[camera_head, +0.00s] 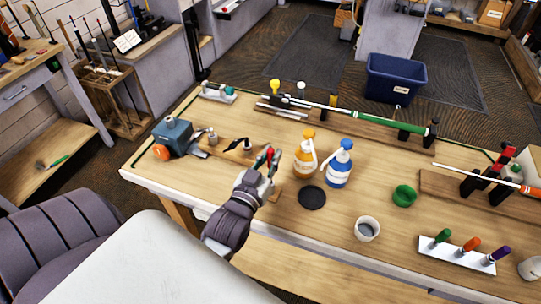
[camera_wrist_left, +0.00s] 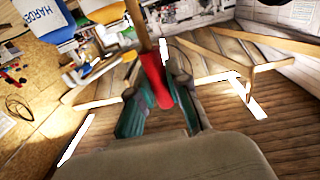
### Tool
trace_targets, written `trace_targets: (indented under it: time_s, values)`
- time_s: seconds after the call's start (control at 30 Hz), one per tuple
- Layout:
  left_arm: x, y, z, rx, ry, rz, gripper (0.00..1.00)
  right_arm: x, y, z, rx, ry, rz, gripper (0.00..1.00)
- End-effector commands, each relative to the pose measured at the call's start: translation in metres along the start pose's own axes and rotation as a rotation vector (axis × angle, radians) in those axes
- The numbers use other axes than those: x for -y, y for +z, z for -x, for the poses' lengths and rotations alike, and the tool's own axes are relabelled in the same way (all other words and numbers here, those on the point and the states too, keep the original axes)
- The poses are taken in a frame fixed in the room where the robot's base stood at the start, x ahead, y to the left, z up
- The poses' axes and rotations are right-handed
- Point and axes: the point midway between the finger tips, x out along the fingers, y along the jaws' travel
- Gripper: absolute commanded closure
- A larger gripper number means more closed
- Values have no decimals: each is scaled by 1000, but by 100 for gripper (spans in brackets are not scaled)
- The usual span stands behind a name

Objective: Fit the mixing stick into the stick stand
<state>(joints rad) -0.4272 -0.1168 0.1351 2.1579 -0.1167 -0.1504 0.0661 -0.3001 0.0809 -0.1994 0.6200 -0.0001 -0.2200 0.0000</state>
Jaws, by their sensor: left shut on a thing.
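In the left wrist view, the fingers (camera_wrist_left: 160,92) close on both sides of the red part. A small wooden block (camera_head: 276,195) sits on the bench just beside the gripper. It may be the stick stand, but the hand partly covers it and I cannot see a hole. The right gripper is not in view.
An orange bottle (camera_head: 304,160) and a blue bottle (camera_head: 339,168) stand close on the right. A blue-grey vise (camera_head: 173,136) is at left.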

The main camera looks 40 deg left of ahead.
Motion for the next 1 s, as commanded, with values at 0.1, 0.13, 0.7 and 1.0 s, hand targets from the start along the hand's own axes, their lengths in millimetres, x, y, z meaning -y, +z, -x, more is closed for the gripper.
trace_targets:
  time_s: [0.1,0.13,0.7,1.0]
  values:
    - [0,4,0,0,0,0,100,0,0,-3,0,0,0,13]
    - [0,5,0,0,0,0,100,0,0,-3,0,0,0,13]
    - [0,19,0,1,0,0,100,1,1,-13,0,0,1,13]
    - [0,27,0,0,0,0,100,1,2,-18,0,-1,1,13]
